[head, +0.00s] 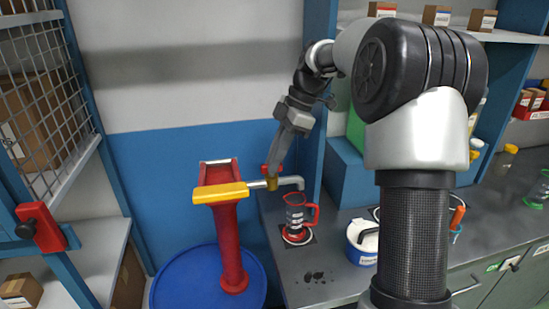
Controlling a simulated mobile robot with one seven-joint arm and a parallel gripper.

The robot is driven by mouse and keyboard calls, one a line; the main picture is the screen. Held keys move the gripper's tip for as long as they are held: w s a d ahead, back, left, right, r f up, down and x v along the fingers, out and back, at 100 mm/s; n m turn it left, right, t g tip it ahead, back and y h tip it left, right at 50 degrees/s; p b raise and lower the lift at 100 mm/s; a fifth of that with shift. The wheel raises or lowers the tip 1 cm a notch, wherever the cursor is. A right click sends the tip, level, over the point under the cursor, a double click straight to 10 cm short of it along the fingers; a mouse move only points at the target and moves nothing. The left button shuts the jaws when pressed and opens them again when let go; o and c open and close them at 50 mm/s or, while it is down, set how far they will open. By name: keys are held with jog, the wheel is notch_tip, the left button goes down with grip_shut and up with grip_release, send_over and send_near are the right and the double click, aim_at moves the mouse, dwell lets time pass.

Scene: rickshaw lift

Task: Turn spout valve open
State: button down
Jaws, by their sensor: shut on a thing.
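The spout (290,181) is a grey pipe that runs right from a red stand with a yellow top (221,193). Its end bends down above a red measuring jug (296,213). The spout valve (272,184) shows as a brass-coloured body on the pipe, with a bit of red at its handle. My gripper (268,164) reaches down from the upper right and is shut on the valve's handle, just above the brass body. The fingers hide most of the handle, so its angle cannot be told. No liquid is visible below the spout.
The jug stands on a round pad on the grey counter (330,278). A white and blue tub (362,242) stands to its right. A blue drum (180,290) bears the red stand. A blue upright (312,160) rises close behind the arm. A wire-mesh shelf is at left.

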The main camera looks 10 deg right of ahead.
jog(key=c, duration=1.8)
grip_release()
jog(key=shift+o, duration=0.2)
jog(key=p+v, duration=0.1)
jog(key=v, duration=1.1)
